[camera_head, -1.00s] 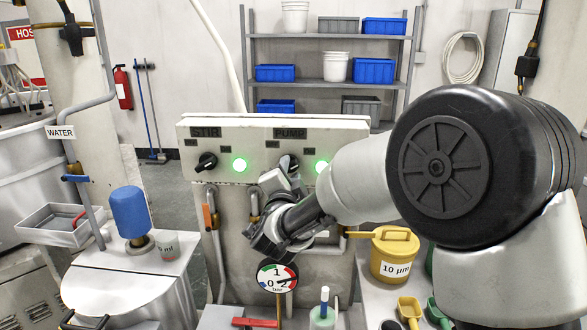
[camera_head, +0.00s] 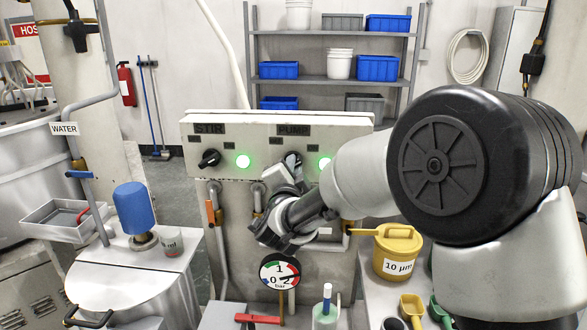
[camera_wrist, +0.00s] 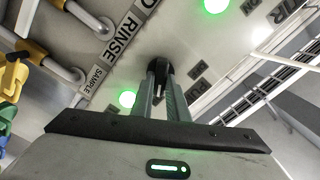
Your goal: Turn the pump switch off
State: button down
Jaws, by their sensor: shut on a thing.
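The pump switch (camera_head: 293,160) is a black rotary knob under the PUMP label (camera_head: 293,130) on a pale control box (camera_head: 225,125). My gripper (camera_head: 291,172) reaches it from the front and hides much of it. In the wrist view, the two fingers of my gripper (camera_wrist: 160,84) are shut on the black knob (camera_wrist: 159,67). How far the knob is turned is hard to tell.
The STIR knob (camera_head: 209,159) and its lit green lamp (camera_head: 243,161) are left of the pump switch. Pipes and a pressure gauge (camera_head: 280,272) are below the box. A yellow 10 µm container (camera_head: 397,254) stands on the bench under my arm.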

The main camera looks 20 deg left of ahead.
jog(key=n, duration=0.7)
jog(key=n+b, duration=0.1)
jog(key=n, duration=0.3)
jog(key=shift+a+r, duration=0.1)
jog(key=shift+a, duration=0.15)
jog(key=shift+n, duration=0.4)
jog(key=c, duration=1.7)
grip_release()
jog(key=b+v, duration=0.1)
jog(key=v, duration=1.6)
jog(key=shift+s, duration=0.3)
